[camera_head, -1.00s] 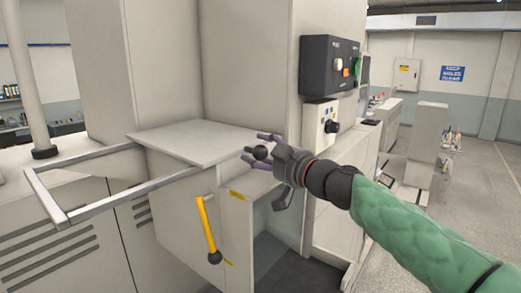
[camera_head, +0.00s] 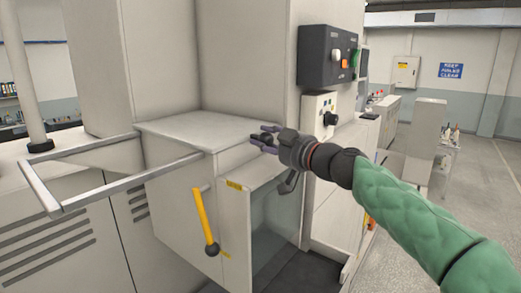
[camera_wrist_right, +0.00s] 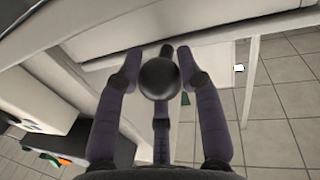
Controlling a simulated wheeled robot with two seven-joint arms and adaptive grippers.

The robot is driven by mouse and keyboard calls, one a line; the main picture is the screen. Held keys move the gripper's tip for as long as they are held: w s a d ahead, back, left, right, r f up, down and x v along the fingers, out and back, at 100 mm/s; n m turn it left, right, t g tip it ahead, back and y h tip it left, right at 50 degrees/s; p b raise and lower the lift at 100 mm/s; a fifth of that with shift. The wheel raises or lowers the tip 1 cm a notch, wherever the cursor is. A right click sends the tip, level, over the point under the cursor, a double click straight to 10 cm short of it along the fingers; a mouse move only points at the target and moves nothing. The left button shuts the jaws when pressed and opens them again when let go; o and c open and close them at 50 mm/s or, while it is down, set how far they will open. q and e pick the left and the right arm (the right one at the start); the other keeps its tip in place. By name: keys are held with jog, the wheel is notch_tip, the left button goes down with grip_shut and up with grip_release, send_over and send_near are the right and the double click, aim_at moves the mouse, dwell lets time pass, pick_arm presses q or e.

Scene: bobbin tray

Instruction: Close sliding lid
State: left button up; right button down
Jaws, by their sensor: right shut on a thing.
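The sliding lid (camera_head: 205,132) is a flat, pale grey plate on top of the low cabinet box, its front edge close to flush with the box front. A black ball knob is at the lid's front right corner; it shows clearly in the right wrist view (camera_wrist_right: 159,78). My right gripper (camera_head: 265,139) is shut on this knob, with its purple fingers around it. The lid's pale edge also shows above the knob in the right wrist view. My left gripper is not in view.
A yellow lever (camera_head: 203,215) with a black ball end hangs on the box front. A metal rail frame (camera_head: 110,195) juts out at left. A black control box (camera_head: 328,55) with buttons is on the right column. Open floor lies at right.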

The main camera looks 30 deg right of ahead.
jog(key=shift+w+d, duration=0.25)
jog(key=shift+d, duration=0.25)
jog(key=shift+s+r, duration=0.1)
jog(key=shift+r, duration=0.05)
jog(key=c, duration=0.9)
grip_release()
jog(key=shift+c, duration=0.2)
jog(key=shift+o, duration=0.7)
jog(key=shift+w+d, duration=0.15)
jog(key=shift+w, duration=0.05)
jog(key=shift+s, duration=0.2)
jog(key=s+d, duration=0.2)
jog(key=s, duration=0.9)
jog(key=shift+s+d, duration=0.15)
jog(key=shift+s, duration=0.1)
